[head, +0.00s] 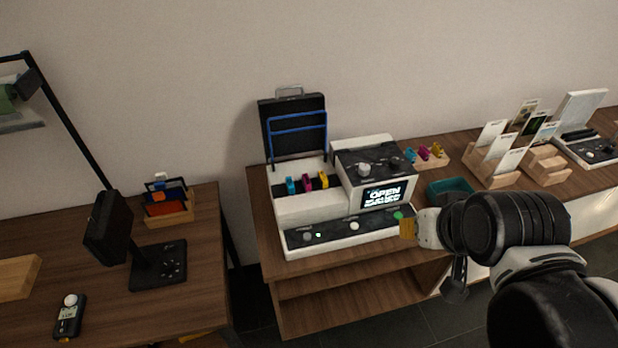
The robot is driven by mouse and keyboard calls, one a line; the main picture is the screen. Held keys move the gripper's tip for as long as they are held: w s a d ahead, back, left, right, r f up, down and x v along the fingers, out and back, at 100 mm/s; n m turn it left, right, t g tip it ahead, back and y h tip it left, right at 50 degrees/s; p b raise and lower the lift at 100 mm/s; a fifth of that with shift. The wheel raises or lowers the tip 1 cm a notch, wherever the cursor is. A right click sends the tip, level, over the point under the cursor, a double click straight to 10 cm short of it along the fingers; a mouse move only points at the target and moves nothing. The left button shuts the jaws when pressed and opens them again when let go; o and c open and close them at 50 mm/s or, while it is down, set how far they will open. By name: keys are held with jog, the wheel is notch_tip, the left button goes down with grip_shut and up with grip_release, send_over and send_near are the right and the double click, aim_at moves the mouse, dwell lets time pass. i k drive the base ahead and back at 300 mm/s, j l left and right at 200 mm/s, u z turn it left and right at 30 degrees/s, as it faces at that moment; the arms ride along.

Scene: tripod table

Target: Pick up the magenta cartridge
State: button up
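One magenta cartridge (308,183) sits in the open slot row of the white printer (310,205), between a cyan cartridge (291,185) and a yellow cartridge (323,179). Another magenta cartridge (423,153) stands in a small wooden holder (440,161) right of the printer, also between a cyan and a yellow one. My gripper (428,234) is in front of the printer's right front corner, apart from both magenta cartridges. Its fingers are seen at an angle and partly hidden, so I cannot tell its opening. No cartridge shows in it.
The printer's black lid (293,122) stands raised with a blue frame. A teal tray (450,188) lies behind my gripper. Wooden card racks (497,172) stand to the right. A separate left table (105,310) holds a black stand and small devices.

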aim_at(306, 180)
jog(key=j+z, duration=0.25)
jog(key=j, duration=0.2)
jog(key=j+z, duration=0.25)
jog(key=j, duration=0.2)
jog(key=k+j+z, duration=0.1)
jog(key=j+z, duration=0.15)
jog(key=j, duration=0.15)
jog(key=k+j+z, duration=0.1)
jog(key=j+z, duration=0.15)
jog(key=j, duration=0.15)
jog(key=k+j+z, duration=0.25)
jog(key=j, duration=0.15)
jog(key=i+j, duration=0.05)
jog(key=i, duration=0.05)
